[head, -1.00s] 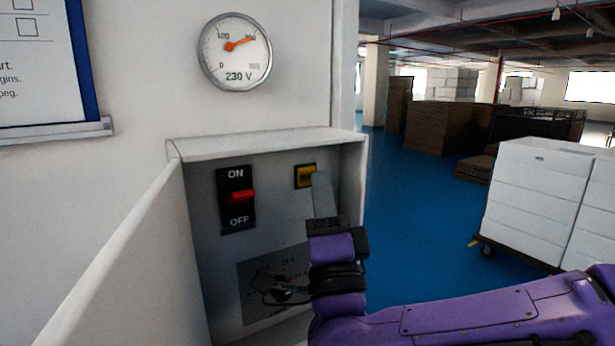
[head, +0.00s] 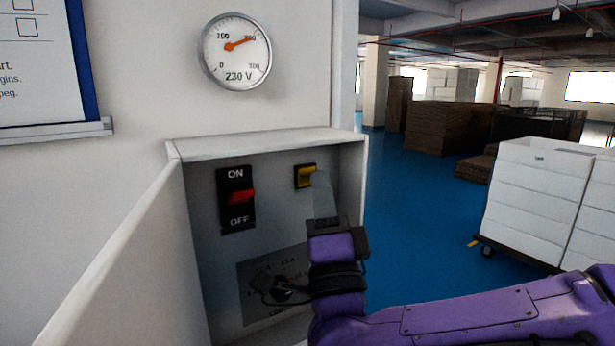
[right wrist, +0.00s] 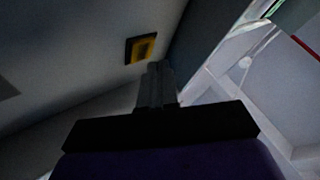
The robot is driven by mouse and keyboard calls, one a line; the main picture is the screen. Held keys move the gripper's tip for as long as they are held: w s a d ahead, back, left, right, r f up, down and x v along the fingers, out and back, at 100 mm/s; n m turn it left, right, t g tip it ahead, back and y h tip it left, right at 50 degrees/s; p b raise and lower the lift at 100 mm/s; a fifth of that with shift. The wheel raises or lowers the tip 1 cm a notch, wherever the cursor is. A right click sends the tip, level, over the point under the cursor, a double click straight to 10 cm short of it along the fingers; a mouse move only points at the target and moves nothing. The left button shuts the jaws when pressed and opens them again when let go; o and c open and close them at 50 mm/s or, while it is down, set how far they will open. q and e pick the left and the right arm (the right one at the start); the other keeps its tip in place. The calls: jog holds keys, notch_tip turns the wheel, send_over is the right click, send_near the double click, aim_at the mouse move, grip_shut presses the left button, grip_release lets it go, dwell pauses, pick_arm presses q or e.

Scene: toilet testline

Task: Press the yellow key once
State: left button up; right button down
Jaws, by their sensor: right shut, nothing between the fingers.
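The yellow key (head: 305,175) sits in a black frame on the back panel of an open grey box, right of a red ON/OFF switch. It also shows in the right wrist view (right wrist: 143,48), at the upper middle. My right gripper (head: 320,177) is shut and empty. Its fingertips are at the key's lower right edge in the head view. In the right wrist view the fingertips (right wrist: 156,68) are just below the key, and I cannot tell whether they touch it. My left gripper is not in view.
The red switch (head: 240,196) is on the same panel. A dial plate (head: 262,290) is below, partly hidden by my gripper. The box's open door (head: 120,270) stands at left and its top (head: 265,143) overhangs. A gauge (head: 236,50) is above. White boxes (head: 530,200) stand on a cart at right.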

jog(key=shift+w, duration=0.1)
dwell(0.3)
jog(key=shift+w+a, duration=0.3)
jog(key=shift+w+a+b, duration=0.15)
jog(key=shift+w+b, duration=0.1)
jog(key=shift+b, duration=0.05)
dwell(0.8)
jog(key=shift+s+d+b, duration=0.45)
jog(key=shift+s+b, duration=0.05)
jog(key=shift+s, duration=0.15)
